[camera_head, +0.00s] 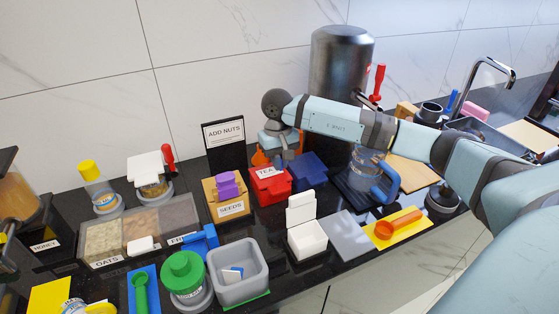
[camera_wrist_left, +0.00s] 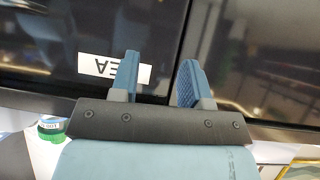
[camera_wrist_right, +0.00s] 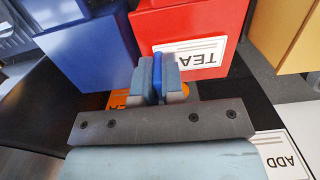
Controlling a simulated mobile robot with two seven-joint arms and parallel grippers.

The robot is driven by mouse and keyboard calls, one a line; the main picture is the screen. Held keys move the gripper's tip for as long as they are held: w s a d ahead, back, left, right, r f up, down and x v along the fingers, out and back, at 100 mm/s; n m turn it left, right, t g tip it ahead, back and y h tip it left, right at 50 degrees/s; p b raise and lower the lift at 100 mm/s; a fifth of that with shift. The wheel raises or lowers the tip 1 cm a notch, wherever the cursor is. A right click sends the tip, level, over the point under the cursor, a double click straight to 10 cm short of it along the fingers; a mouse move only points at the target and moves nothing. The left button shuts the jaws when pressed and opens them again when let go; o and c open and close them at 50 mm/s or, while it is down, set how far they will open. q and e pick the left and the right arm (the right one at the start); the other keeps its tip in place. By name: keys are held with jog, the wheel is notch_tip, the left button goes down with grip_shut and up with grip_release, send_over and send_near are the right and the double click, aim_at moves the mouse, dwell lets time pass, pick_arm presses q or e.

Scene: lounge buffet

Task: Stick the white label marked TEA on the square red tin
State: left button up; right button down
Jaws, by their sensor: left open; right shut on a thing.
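The square red tin (camera_head: 272,188) stands on the black counter, left of a dark blue tin (camera_head: 307,172). The white TEA label (camera_head: 266,171) shows over the upper part of the red tin. In the right wrist view, the label (camera_wrist_right: 190,52) appears upside down against the red tin (camera_wrist_right: 190,22); I cannot tell whether it is stuck on. My right gripper (camera_wrist_right: 158,78) is shut on a thin bright blue piece at the label's edge. My left gripper (camera_wrist_left: 157,75) is open and empty, before a dark panel bearing a white label (camera_wrist_left: 98,68) with inverted letters.
An orange thing (camera_wrist_right: 118,98) lies behind the red tin. A tan SEEDS box (camera_head: 212,198) stands left of it, below the ADD NUTS sign (camera_head: 224,133). A white open box (camera_head: 306,236) stands in front. A steel urn (camera_head: 333,62) stands behind my right arm.

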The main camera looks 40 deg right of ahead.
jog(key=shift+f+b, duration=0.3)
jog(key=shift+f, duration=0.05)
dwell(0.6)
jog(key=c, duration=1.2)
grip_release()
jog(key=shift+o, duration=0.2)
jog(key=shift+r, duration=0.1)
jog(key=shift+r+p, duration=1.1)
jog(key=shift+r, duration=1.8)
